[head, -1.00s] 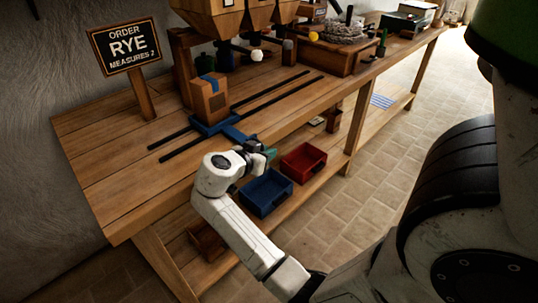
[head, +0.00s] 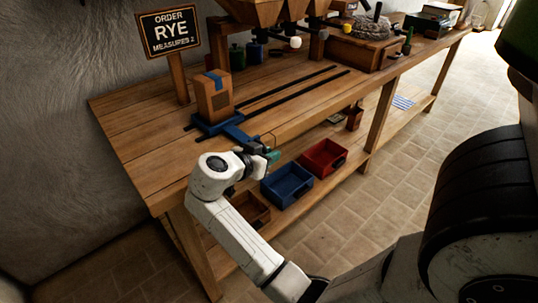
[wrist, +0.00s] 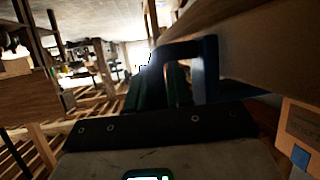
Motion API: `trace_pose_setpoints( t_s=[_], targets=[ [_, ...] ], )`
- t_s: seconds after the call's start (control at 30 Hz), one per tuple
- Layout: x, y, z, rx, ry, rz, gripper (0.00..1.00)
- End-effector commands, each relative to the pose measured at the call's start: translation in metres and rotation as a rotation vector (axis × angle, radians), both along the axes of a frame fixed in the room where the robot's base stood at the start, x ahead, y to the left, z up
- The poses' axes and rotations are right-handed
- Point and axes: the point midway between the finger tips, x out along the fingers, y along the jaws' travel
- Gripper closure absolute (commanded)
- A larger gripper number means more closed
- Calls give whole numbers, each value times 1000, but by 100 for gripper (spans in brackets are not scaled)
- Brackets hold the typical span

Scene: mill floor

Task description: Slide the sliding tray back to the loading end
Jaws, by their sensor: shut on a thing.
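The sliding tray (head: 203,127) is a blue plate with a blue bar (head: 238,133) reaching over the bench's front edge. It sits at the left end of two dark rails (head: 290,88), near the sign. A brown box (head: 213,100) with blue tape stands upright on it. My gripper (head: 270,157) is at the bar's front end, shut on the tray's handle. The wrist view shows the blue handle (wrist: 207,70) at the green fingers (wrist: 160,90); the exact contact is partly hidden in shadow.
A sign (head: 170,31) reading "ORDER RYE MEASURES 2" stands behind the tray. Wooden hoppers (head: 262,10) hang over the rails further right. A blue bin (head: 287,184) and a red bin (head: 323,157) stand on the lower shelf. The rails right of the tray are clear.

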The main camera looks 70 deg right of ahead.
Motion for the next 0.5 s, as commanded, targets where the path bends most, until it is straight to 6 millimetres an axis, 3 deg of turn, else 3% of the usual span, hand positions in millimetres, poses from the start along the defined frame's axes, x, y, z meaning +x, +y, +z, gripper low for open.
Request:
trace_pose_setpoints(
  t_s=[0.13, 0.17, 0.2, 0.5],
  targets=[
    [3, 4, -1, 4, 2, 9, 100],
    [3, 4, -1, 4, 2, 9, 78],
    [3, 4, -1, 4, 2, 9, 74],
    [3, 4, 0, 1, 0, 7, 74]
  ],
)
